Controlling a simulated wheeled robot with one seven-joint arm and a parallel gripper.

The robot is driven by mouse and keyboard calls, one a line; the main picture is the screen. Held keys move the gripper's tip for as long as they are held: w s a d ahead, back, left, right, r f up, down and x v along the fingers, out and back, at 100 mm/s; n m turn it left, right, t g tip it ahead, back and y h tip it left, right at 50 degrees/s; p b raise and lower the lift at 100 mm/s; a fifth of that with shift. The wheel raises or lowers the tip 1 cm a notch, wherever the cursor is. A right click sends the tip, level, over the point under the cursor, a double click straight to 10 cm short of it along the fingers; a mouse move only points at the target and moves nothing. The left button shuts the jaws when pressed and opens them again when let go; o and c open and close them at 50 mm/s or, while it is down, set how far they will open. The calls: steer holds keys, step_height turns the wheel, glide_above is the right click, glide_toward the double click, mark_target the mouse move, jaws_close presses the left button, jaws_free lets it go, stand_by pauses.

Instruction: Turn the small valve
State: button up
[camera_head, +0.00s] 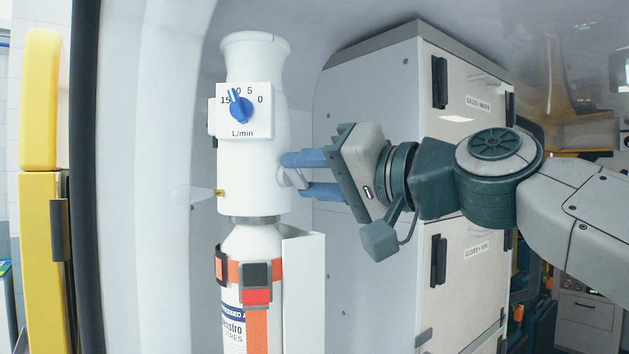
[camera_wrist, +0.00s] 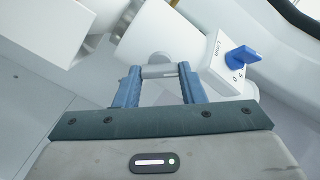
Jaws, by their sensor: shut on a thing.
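The small valve (camera_head: 284,178) is a whitish grey knob on the right side of the white cylinder head (camera_head: 256,185). In the wrist view the valve (camera_wrist: 157,72) is a short grey bar on a stem, between my two blue fingers. My gripper (camera_head: 296,174) comes from the right, with one finger above and one below the valve. It is shut on the valve, which holds the fingers apart. The fingers partly hide the valve in the head view.
A blue flow dial (camera_head: 241,108) marked L/min sits on the head, left of my gripper; it also shows in the wrist view (camera_wrist: 243,58). An orange strap (camera_head: 257,272) holds the cylinder. A grey cabinet (camera_head: 375,95) stands close behind my gripper.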

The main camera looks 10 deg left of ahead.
steer(key=m, duration=0.4)
steer(key=shift+w+d+r+m, duration=0.1)
steer(key=shift+d+r+m, duration=0.15)
steer(key=shift+r+m, duration=0.05)
steer(key=shift+m+p, duration=0.5)
steer(key=shift+m, duration=1.3)
steer(key=o, duration=1)
steer(key=shift+s, duration=0.2)
steer(key=shift+f, duration=0.1)
steer(key=shift+f, duration=0.1)
